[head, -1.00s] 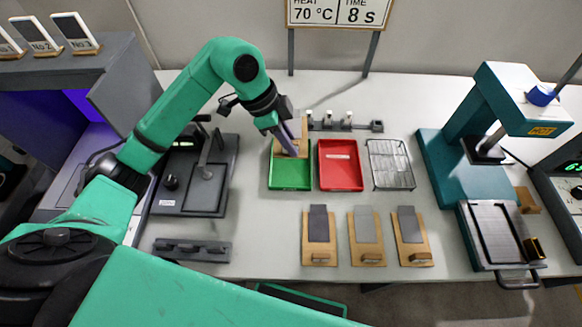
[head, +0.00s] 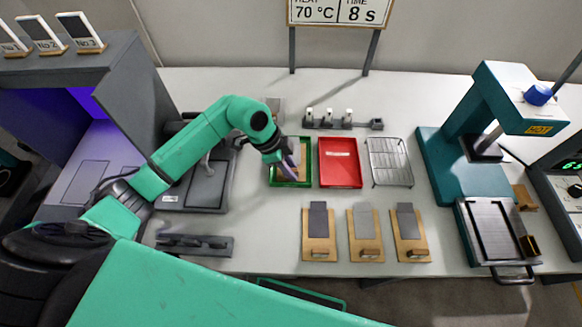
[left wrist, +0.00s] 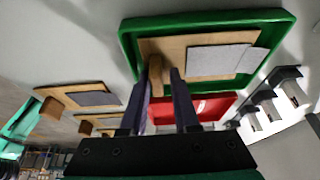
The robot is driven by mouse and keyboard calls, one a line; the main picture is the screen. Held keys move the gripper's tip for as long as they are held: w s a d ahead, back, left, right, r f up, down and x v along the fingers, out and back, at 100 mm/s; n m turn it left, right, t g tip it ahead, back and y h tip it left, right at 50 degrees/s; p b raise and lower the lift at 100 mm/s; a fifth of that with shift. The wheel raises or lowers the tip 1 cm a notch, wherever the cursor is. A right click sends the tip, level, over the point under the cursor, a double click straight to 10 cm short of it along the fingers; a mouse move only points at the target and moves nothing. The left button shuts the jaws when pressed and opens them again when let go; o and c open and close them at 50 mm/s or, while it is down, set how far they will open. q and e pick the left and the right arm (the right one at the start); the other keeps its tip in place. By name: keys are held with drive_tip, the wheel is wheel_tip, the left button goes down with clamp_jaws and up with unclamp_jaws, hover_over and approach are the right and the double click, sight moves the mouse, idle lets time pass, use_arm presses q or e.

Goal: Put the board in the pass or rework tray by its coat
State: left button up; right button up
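The board, a wooden carrier with a light grey coated panel (left wrist: 218,60), lies in the green tray (left wrist: 275,28). In the head view the green tray (head: 290,184) shows with the board (head: 304,158) partly hidden by my gripper. My left gripper (head: 292,168) reaches down into this tray. In the left wrist view its two fingers (left wrist: 163,80) stand apart on either side of the board's wooden handle (left wrist: 155,76), with a gap on one side. The red tray (head: 340,177) beside it holds no board. My right gripper is not in view.
Three wooden boards with grey panels (head: 319,222) (head: 365,222) (head: 409,222) lie in front of the trays. A wire rack (head: 389,162) is right of the red tray. A teal press (head: 450,150) stands further right. A small rack (head: 343,123) stands behind the trays.

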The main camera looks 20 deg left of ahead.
use_arm(q)
drive_tip(key=shift+r, duration=0.1)
drive_tip(key=b+v, duration=0.1)
drive_tip(key=v, duration=1.1)
drive_tip(key=shift+s, duration=0.1)
